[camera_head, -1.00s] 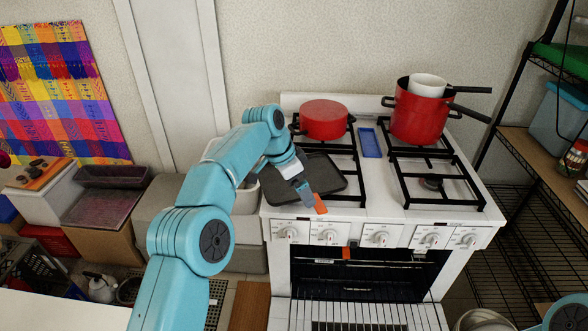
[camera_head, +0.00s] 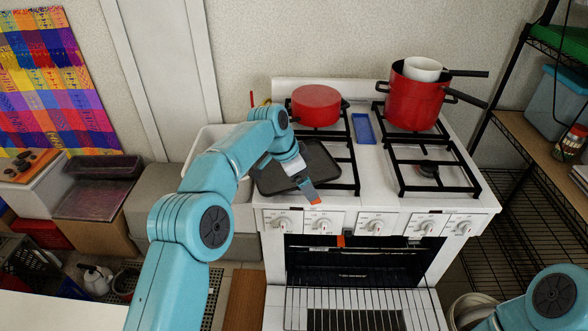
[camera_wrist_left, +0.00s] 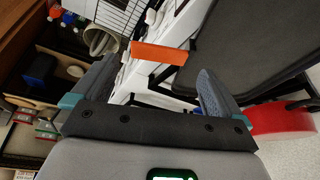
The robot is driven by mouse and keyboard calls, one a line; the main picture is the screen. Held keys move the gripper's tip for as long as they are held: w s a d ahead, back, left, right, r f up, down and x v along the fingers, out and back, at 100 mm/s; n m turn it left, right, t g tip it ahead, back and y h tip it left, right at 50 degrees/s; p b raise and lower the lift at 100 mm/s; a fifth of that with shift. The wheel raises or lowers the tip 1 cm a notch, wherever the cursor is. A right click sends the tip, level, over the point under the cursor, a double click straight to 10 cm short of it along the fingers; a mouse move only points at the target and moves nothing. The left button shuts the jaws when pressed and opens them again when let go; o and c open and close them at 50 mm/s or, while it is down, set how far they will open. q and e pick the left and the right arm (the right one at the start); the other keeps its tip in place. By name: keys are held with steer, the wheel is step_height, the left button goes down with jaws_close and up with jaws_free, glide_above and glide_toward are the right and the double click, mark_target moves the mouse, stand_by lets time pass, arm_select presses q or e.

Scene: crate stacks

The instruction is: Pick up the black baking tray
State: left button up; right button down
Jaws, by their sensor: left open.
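The black baking tray (camera_head: 322,163) lies flat on the left burner grate of the white stove, partly hidden by my left arm. It fills the upper right of the left wrist view (camera_wrist_left: 250,42). My left gripper (camera_head: 311,194) is at the tray's front edge, pointing down and to the right. In the left wrist view its fingers (camera_wrist_left: 155,80) are spread apart with nothing held between them. The tray shows beyond the right finger; whether they touch is unclear. My right gripper is out of view; only part of that arm shows at the lower right.
A red lidded pot (camera_head: 316,106) stands behind the tray. A blue spoon rest (camera_head: 363,128) lies right of it. A larger red pot (camera_head: 415,104) holding a white pot (camera_head: 422,69) stands at the back right. The oven door (camera_head: 360,309) is open below. A wire shelf (camera_head: 510,210) stands right.

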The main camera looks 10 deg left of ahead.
arm_select(q)
steer(key=p+x, duration=0.1)
steer(key=x, duration=0.3)
steer(key=shift+w+d, duration=0.1)
steer(key=shift+w, duration=0.05)
steer(key=shift+f, duration=0.45)
steer(key=shift+c, duration=0.3)
